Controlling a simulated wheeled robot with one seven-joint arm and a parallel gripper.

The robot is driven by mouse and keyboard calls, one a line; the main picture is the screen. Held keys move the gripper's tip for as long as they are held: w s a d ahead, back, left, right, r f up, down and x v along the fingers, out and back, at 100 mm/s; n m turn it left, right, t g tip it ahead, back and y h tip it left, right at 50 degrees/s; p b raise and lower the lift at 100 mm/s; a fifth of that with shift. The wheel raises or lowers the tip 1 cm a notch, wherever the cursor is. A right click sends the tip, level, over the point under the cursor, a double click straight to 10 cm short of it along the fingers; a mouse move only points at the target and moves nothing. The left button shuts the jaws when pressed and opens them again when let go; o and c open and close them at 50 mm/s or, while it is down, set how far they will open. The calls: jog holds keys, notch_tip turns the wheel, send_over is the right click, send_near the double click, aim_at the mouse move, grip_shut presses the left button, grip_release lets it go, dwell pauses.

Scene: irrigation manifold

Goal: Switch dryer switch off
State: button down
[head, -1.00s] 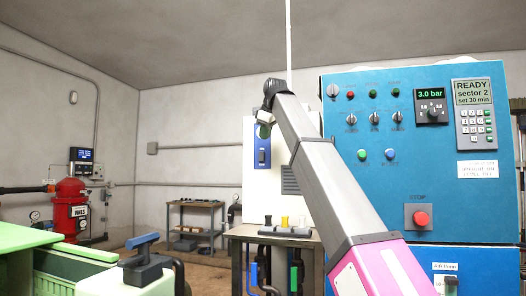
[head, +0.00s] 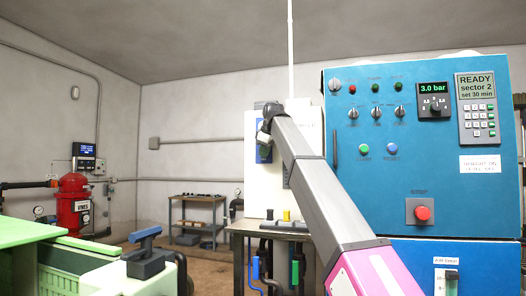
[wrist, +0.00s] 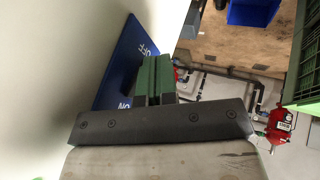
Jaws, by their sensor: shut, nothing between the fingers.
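The dryer switch's blue plate (head: 262,156) is on the side of a white cabinet (head: 255,190). In the wrist view the blue plate (wrist: 122,62) shows an "OFF" label near its far end and an "ON" label near its close end. My gripper (wrist: 153,78) is shut, its green fingers together and empty, right beside the plate; I cannot tell whether they touch it.
A blue control panel (head: 440,180) with knobs and a red stop button (head: 422,213) stands right of my arm. A red filter tank (head: 75,205) and a green crate (head: 58,280) are at left.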

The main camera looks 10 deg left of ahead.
dwell(0.3)
jog(key=shift+w+f+t, duration=0.15)
jog(key=shift+w+t, duration=0.2)
jog(key=shift+t, duration=0.05)
jog(key=shift+r, duration=0.85)
